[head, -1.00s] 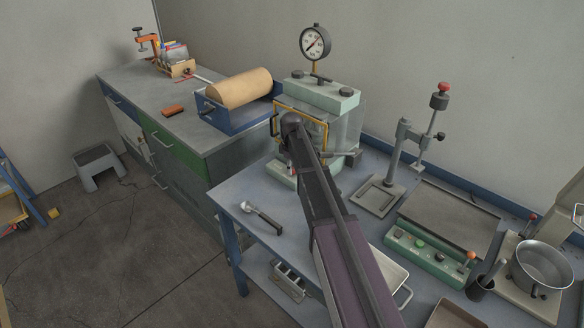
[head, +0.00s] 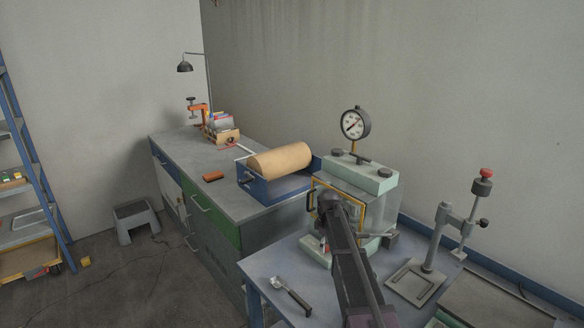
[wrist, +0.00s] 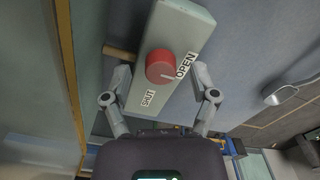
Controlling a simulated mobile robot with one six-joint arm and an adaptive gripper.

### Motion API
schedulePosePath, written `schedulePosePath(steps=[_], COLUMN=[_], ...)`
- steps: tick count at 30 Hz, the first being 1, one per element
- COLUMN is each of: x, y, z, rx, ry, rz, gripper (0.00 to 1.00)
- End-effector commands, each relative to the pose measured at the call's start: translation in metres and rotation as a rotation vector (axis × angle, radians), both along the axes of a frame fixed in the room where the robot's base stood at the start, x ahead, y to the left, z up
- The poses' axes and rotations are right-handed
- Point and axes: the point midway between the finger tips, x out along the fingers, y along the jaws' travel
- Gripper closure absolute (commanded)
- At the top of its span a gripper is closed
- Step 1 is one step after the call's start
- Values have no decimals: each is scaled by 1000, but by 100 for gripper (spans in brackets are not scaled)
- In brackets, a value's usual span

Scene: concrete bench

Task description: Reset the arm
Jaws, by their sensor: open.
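In the head view my dark arm reaches to the front of the pale green press (head: 362,178) with a round gauge (head: 355,123), and mostly hides the gripper.
A metal scoop (head: 291,294) lies on the blue-grey bench left of my arm. A stand with a red-topped lever (head: 440,235) is to the right. A brown roll (head: 279,160) in a blue holder sits on the cabinet behind. A grey step stool (head: 136,221) is on the floor.

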Motion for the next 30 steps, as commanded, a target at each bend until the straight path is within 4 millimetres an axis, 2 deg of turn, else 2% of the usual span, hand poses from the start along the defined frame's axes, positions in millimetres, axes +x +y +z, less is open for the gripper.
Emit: schedulePosePath(steps=[5, 16, 21, 30], x=[0, 0, 0, 0], y=[0, 0, 0, 0], z=[15, 63, 77, 88], rx=[0, 0, 0, 0], ry=[0, 0, 0, 0], rz=[0, 0, 0, 0], gripper=[24, 24, 24, 24])
